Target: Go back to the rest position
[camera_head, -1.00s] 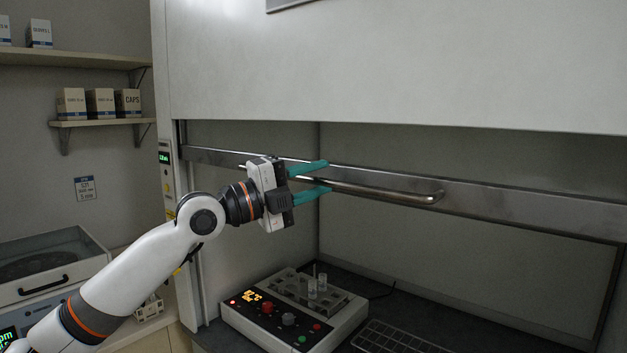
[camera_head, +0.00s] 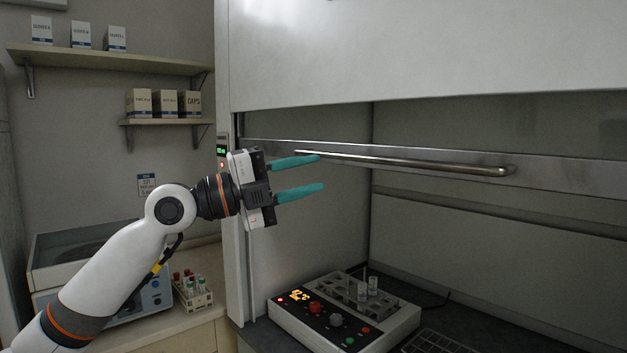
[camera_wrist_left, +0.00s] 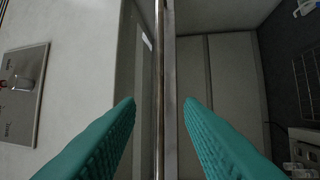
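My left gripper (camera_head: 322,173) is open and empty, with its two teal fingers apart and pointing right in the head view. It is in front of the fume hood, near the left end of the metal sash handle (camera_head: 430,163). In the left wrist view the handle (camera_wrist_left: 159,90) runs top to bottom between the open fingertips (camera_wrist_left: 159,101), beyond them. I cannot tell the exact gap, but nothing is gripped. My right gripper is in neither view.
The hood sash (camera_head: 420,50) is raised partway. Inside stands a heater block (camera_head: 345,315) with vials (camera_head: 367,287), beside a wire rack (camera_head: 430,343). At left are a tube rack (camera_head: 192,292), a lidded instrument (camera_head: 90,250) and shelves (camera_head: 110,60) with boxes.

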